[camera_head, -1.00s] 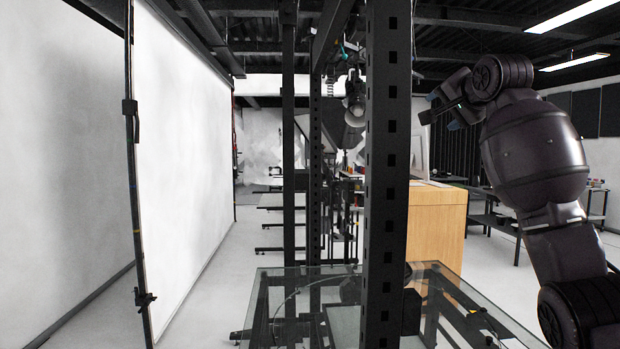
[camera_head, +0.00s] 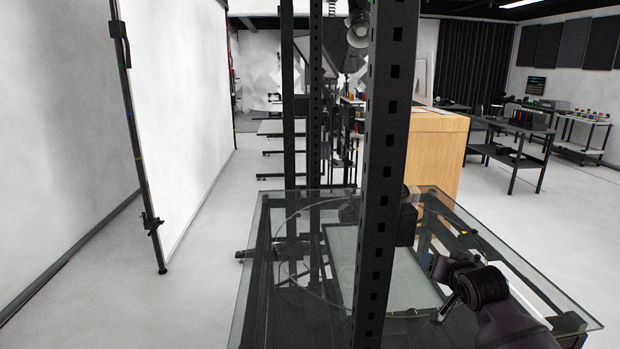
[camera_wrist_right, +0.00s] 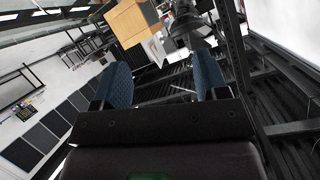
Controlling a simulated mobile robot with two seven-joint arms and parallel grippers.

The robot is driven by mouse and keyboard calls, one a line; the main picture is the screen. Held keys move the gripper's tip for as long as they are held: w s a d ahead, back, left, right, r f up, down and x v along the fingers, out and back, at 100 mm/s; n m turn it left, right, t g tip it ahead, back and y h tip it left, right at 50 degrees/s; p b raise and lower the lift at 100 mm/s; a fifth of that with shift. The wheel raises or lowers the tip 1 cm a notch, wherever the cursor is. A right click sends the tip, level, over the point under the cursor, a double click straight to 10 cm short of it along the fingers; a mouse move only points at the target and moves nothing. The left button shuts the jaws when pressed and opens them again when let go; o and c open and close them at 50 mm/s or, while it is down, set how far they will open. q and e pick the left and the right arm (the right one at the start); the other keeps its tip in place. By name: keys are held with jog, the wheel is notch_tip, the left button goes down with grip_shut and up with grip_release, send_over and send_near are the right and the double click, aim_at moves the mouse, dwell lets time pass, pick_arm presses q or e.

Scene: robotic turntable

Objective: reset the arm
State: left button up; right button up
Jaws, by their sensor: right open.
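My right arm (camera_head: 500,320) comes in low at the right of the head view, bent over the right part of the glass-topped table. In the right wrist view my right gripper (camera_wrist_right: 161,75) shows two blue-padded fingers spread wide apart. Nothing is between them. The wrist view is tilted, with the wooden cabinet beyond the fingers. My left arm and left gripper are not in view.
A black perforated post (camera_head: 385,150) stands close in front and hides part of the glass table (camera_head: 262,215). Behind the table is a wooden cabinet (camera_head: 430,150). A white screen (camera_head: 180,110) stands at left. Floor is clear at left and far right.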

jog(key=s+f+n+g, duration=0.1)
jog(key=s+f+n, duration=0.2)
jog(key=s+f, duration=1.5)
jog(key=s+a+f, duration=0.1)
jog(key=s+f, duration=0.2)
jog(key=s, duration=0.6)
jog(key=s+a+f+n, duration=0.1)
jog(key=s+f, duration=0.2)
jog(key=s, duration=0.7)
jog(key=shift+a+f+n+g, duration=0.3)
jog(key=shift+a+f, duration=0.05)
jog(key=shift+a, duration=0.05)
